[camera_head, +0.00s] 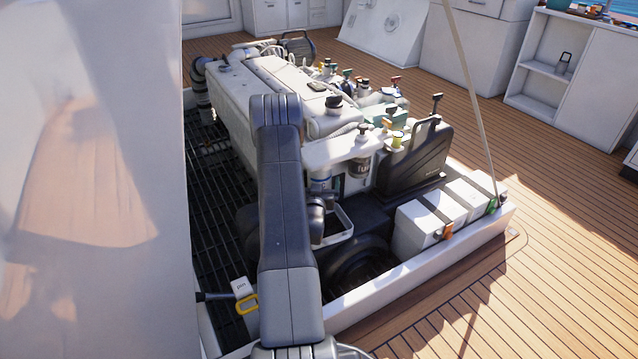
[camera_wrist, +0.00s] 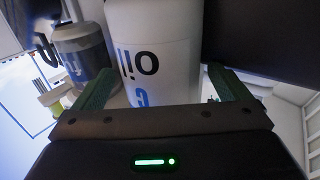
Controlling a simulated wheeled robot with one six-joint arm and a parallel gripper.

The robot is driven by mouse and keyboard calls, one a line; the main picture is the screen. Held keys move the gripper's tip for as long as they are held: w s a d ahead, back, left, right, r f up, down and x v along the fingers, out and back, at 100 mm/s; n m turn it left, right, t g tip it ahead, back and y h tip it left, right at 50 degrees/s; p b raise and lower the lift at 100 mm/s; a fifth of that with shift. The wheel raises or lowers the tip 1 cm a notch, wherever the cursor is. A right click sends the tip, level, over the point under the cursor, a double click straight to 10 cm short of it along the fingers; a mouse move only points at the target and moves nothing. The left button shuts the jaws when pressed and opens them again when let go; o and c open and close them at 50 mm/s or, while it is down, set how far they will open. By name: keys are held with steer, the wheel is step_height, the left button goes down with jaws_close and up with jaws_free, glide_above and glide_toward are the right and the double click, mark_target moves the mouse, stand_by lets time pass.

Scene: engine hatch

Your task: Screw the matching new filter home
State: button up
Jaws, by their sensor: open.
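A white filter with dark "oil" lettering and a blue mark (camera_wrist: 150,50) stands between the jaws of my gripper (camera_wrist: 158,82) in the wrist view. The green-padded fingers are open on either side of it; I cannot tell whether either pad touches it. Its top and lower end are out of sight.
The engine (camera_head: 290,85) fills the hatch, with dark grating (camera_head: 215,165) along its left. A black tank (camera_head: 415,160) and white batteries (camera_head: 430,220) with dark straps stand to the right. A yellow-handled object (camera_head: 246,304) and white box lie at the lower left.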

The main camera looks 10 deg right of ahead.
steer(key=shift+a+m+g+h, duration=0.2)
steer(key=shift+m+g+h, duration=0.2)
steer(key=shift+m+h, duration=0.6)
steer(key=shift+w+h, duration=0.1)
steer(key=shift+h, duration=0.2)
steer(key=shift+a+h, duration=0.15)
steer(key=shift+h, duration=0.25)
steer(key=shift+r+m+g+h, duration=0.15)
steer(key=shift+m+g+h, duration=0.55)
steer(key=shift+m+h, duration=0.2)
steer(key=shift+w, duration=0.1)
steer(key=c, duration=1.7)
steer(key=shift+c, duration=0.2)
